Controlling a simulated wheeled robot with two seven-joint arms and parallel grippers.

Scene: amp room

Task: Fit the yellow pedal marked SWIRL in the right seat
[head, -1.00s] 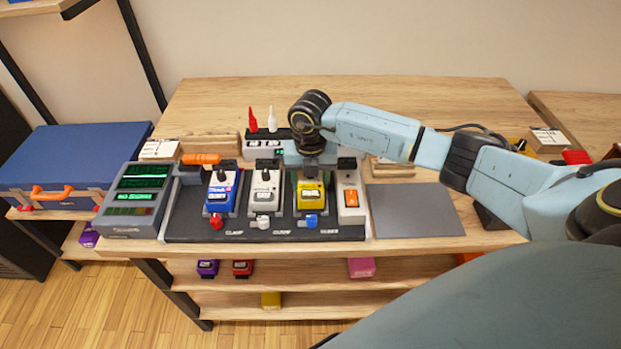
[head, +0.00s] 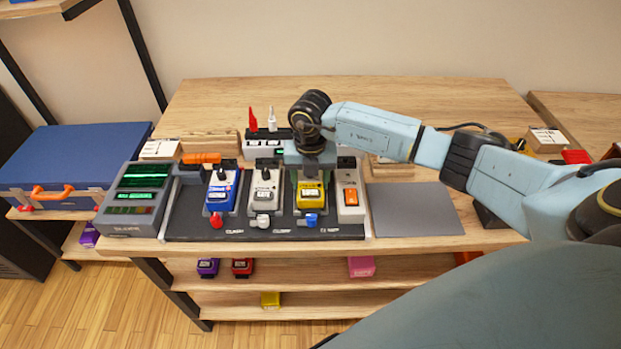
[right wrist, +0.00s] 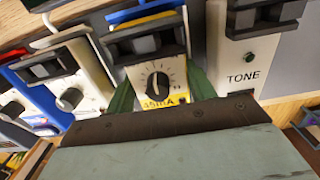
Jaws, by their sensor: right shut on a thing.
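The yellow pedal (head: 311,196) sits at the rightmost of the three pedal places on the dark board (head: 265,234), beside a white block with an orange switch. It looks level with the blue and white pedals. My right gripper (head: 311,172) is over its back end. In the right wrist view the green fingers stand on both sides of the pedal (right wrist: 158,80), shut on it; its face shows a black knob and a "45mA" label. The SWIRL mark is not readable, and whether the pedal is fully down is hard to tell. My left gripper is not in view.
A blue pedal (head: 221,192) and a white pedal (head: 264,190) stand to the left, close by. The white block (head: 350,191) is close on the right. A grey display unit (head: 137,197) stands at the board's left end. A grey mat (head: 415,211) lies clear at right.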

